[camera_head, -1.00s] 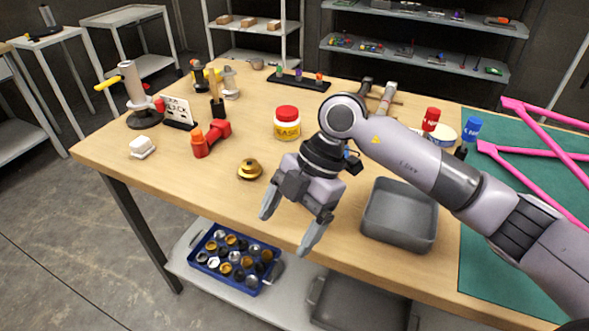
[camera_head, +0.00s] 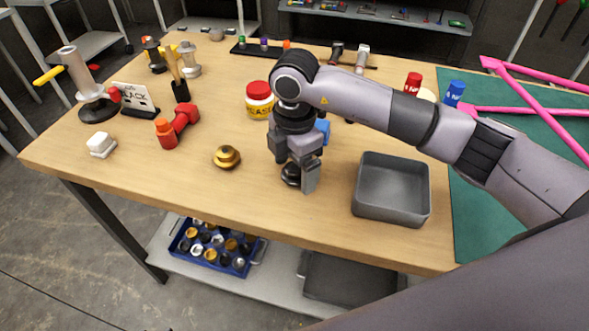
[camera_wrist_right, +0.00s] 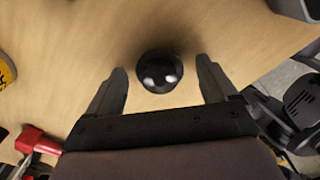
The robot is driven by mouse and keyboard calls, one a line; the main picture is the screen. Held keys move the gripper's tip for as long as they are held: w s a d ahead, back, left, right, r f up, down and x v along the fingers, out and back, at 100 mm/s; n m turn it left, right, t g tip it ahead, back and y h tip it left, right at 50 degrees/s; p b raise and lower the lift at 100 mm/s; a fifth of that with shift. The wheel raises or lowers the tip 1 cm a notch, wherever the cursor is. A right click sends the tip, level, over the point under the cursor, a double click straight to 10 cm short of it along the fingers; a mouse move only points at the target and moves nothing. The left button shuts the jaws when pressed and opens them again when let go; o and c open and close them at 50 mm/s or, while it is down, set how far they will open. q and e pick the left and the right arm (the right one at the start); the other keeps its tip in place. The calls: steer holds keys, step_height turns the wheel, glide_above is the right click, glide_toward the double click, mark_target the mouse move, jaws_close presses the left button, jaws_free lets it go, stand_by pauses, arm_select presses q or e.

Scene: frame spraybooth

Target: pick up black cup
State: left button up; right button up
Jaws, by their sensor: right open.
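The black cup (camera_head: 291,177) is small, round and glossy. It stands on the wooden table, partly hidden by my right gripper (camera_head: 297,172) in the head view. That gripper points down over it, fingers open and empty. In the right wrist view, the black cup (camera_wrist_right: 159,74) lies between and slightly beyond the two spread fingers of my right gripper (camera_wrist_right: 162,70), with a gap on each side. I cannot tell how high the fingertips are above the table. My left gripper is in no view.
A brass cup (camera_head: 226,157) stands left of the black cup, and a grey open bin (camera_head: 392,212) stands to the right. A yellow jar with a red lid (camera_head: 258,100) is behind. Red tool (camera_head: 177,124), small white block (camera_head: 101,144) and sign (camera_head: 135,98) are further left.

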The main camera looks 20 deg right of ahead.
steer(key=shift+f, duration=0.25)
steer(key=c, duration=1.1)
steer(key=shift+r, duration=0.1)
steer(key=shift+c, duration=0.2)
